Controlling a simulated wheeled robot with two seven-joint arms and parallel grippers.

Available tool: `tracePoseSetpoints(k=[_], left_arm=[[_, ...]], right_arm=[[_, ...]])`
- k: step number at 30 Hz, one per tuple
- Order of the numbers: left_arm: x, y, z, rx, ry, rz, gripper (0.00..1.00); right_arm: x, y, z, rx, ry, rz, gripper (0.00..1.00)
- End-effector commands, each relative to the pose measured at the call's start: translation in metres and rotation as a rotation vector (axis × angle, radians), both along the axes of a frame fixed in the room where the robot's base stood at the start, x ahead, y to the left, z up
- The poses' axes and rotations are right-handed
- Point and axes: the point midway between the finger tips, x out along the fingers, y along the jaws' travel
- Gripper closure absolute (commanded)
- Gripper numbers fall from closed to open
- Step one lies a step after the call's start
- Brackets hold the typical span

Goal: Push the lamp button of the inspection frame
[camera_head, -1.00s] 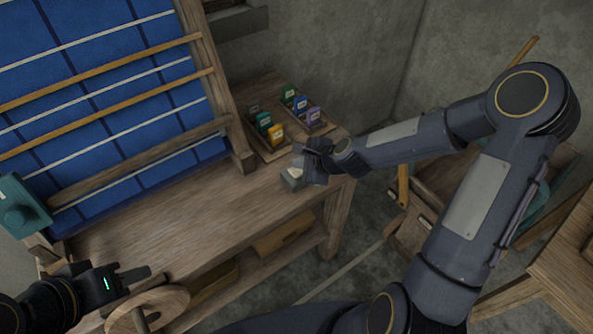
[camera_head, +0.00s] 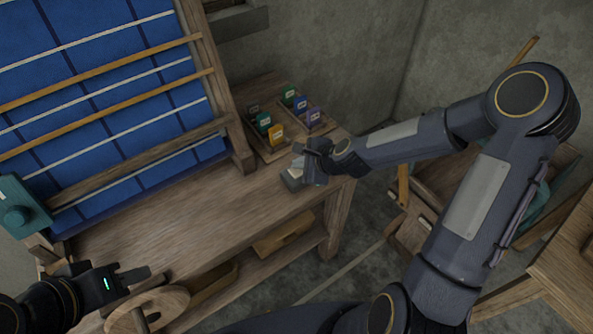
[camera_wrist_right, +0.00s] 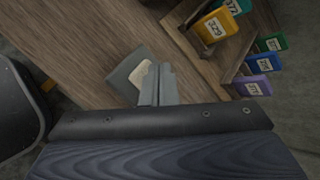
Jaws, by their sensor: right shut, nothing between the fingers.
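The inspection frame (camera_head: 242,150) is a large wooden frame holding blue cloth, at the left in the head view. A small grey box (camera_head: 289,178) with a pale top pad, seemingly the lamp button, sits near the right end of the wooden bench. In the right wrist view the pale pad (camera_wrist_right: 140,74) shows on its grey plate (camera_wrist_right: 122,78). My right gripper (camera_wrist_right: 160,82) is shut and empty, its fingertips over the pad's edge and partly hiding it; I cannot tell whether they touch. My left gripper (camera_head: 134,274) is over the bench's front left; its opening is unclear.
Wooden trays with several coloured, labelled cards (camera_head: 276,135) stand just behind the button. A teal box with a round knob (camera_head: 17,215) is at the far left. A wooden wheel (camera_head: 150,303) is near my left gripper. The bench middle (camera_head: 180,215) is clear.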

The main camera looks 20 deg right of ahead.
Motion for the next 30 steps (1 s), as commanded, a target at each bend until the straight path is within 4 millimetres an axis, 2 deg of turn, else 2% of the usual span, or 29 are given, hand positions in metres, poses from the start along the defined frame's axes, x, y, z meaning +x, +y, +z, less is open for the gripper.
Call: tracePoseSetpoints(k=[12,22,30], left_arm=[[0.000,0.000,0.000,0.000,0.000,0.000,0.64],[0.000,0.000,-0.012,0.000,0.000,0.000,0.64],[0.000,0.000,-0.012,0.000,0.000,0.000,0.64]], right_arm=[[0.000,0.000,0.000,0.000,0.000,0.000,1.00],[0.000,0.000,-0.010,-0.001,0.000,0.001,1.00],[0.000,0.000,-0.009,0.000,0.000,0.000,1.00]])
